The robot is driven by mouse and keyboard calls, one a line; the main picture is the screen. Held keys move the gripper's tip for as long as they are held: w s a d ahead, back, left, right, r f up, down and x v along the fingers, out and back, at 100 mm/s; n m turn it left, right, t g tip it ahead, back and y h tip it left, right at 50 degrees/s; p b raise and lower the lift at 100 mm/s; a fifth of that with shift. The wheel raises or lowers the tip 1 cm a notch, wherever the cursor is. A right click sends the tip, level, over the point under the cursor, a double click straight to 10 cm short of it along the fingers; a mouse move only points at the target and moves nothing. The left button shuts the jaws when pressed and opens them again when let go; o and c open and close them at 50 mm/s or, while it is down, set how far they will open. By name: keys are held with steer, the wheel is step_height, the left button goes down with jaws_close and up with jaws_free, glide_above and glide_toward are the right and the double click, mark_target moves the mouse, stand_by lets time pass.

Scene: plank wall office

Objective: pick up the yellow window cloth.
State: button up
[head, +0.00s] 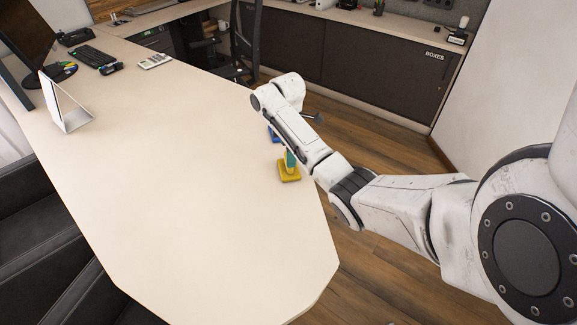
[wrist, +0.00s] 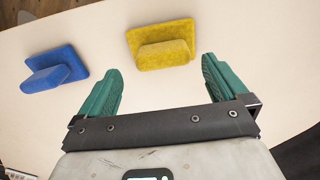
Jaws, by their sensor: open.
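The yellow window cloth (wrist: 168,55) lies on the pale desk, a flat pad with a raised ridge on top. In the wrist view it is just beyond and between my open green fingertips. It also shows in the head view (head: 289,175) near the desk's right edge. My gripper (wrist: 161,72) is open, with nothing between its fingers. In the head view a green finger of my gripper (head: 290,159) shows just over or behind the cloth; the rest is hidden by my arm.
A similar blue cloth (wrist: 52,70) lies to the left of the yellow one in the wrist view; my arm partly covers it in the head view (head: 273,136). The desk (head: 170,200) is bare around them. A calculator (head: 155,61), keyboard (head: 92,56) and white frame (head: 66,108) stand far left.

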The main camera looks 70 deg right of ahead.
steer(key=f, duration=0.4)
steer(key=shift+s+f, duration=0.2)
steer(key=shift+s, duration=0.05)
steer(key=shift+a, duration=0.1)
steer(key=c, duration=1)
steer(key=shift+r, duration=0.1)
steer(key=shift+r, duration=0.55)
steer(key=shift+s+a+r+p, duration=1.5)
steer(key=shift+s+r+p, duration=0.2)
steer(key=shift+r, duration=0.25)
steer(key=shift+s+a+r+p, duration=1.55)
steer(key=shift+s+r, duration=0.3)
steer(key=shift+r, duration=0.15)
steer(key=shift+s+a+r+p, duration=1.45)
steer(key=shift+s+r+p, duration=0.3)
steer(key=shift+r, duration=0.2)
